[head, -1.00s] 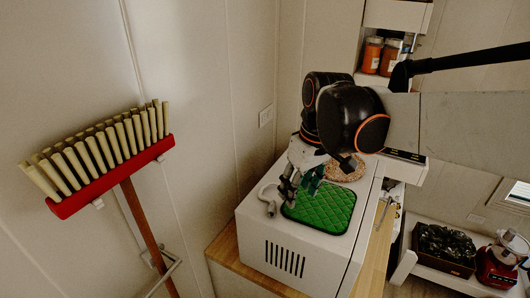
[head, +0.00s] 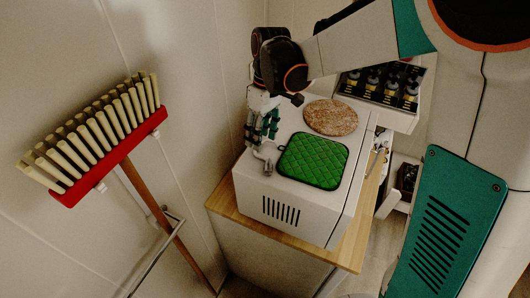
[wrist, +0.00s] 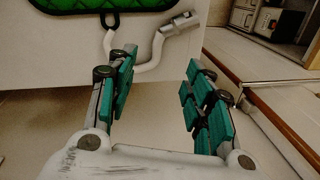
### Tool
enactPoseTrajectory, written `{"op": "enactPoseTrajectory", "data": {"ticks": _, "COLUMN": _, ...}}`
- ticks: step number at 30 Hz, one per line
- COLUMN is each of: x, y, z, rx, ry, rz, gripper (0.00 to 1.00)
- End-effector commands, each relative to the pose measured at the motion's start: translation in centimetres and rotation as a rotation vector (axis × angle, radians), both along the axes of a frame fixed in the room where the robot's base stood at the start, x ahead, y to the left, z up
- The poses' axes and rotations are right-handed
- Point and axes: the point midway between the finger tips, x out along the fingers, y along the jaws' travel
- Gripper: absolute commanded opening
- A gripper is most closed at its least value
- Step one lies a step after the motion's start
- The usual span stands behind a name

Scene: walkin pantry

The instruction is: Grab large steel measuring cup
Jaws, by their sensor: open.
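I cannot make out a steel measuring cup for certain in either view. A small pale grey curved piece (head: 265,157) with a metallic cylindrical end lies on the white box's top, left of the green quilted pad. It shows in the wrist view as a bent tube (wrist: 178,25), beyond the fingers; I cannot tell whether it is part of the cup. My gripper (head: 264,128), with teal finger pads, is above the left side of the box, close to the grey piece. In the wrist view my gripper (wrist: 160,68) is open, with nothing between its fingers.
The green pad (head: 312,161) and a round brown mat (head: 330,117) lie on the white box (head: 285,212), which stands on a wooden counter (head: 345,256). A red-headed broom (head: 115,155) leans at the left wall. A rack of jars (head: 380,88) is behind.

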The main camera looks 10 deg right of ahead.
Motion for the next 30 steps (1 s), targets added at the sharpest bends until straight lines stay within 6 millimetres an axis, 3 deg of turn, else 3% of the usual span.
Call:
{"op": "enactPoseTrajectory", "data": {"ticks": 8, "x": -0.6, "y": 0.0, "z": -1.9, "rx": 0.000, "ry": 0.000, "rz": 0.000, "gripper": 0.47}}
{"op": "enactPoseTrajectory", "data": {"ticks": 17, "x": -1.7, "y": 0.0, "z": -5.5, "rx": 0.001, "ry": 0.001, "rz": 0.000, "gripper": 0.47}}
{"op": "enactPoseTrajectory", "data": {"ticks": 26, "x": -1.7, "y": 0.1, "z": -6.0, "rx": 0.001, "ry": 0.001, "rz": -0.001, "gripper": 0.47}}
{"op": "enactPoseTrajectory", "data": {"ticks": 30, "x": -1.7, "y": 0.1, "z": -6.0, "rx": 0.001, "ry": 0.001, "rz": -0.001, "gripper": 0.15}}
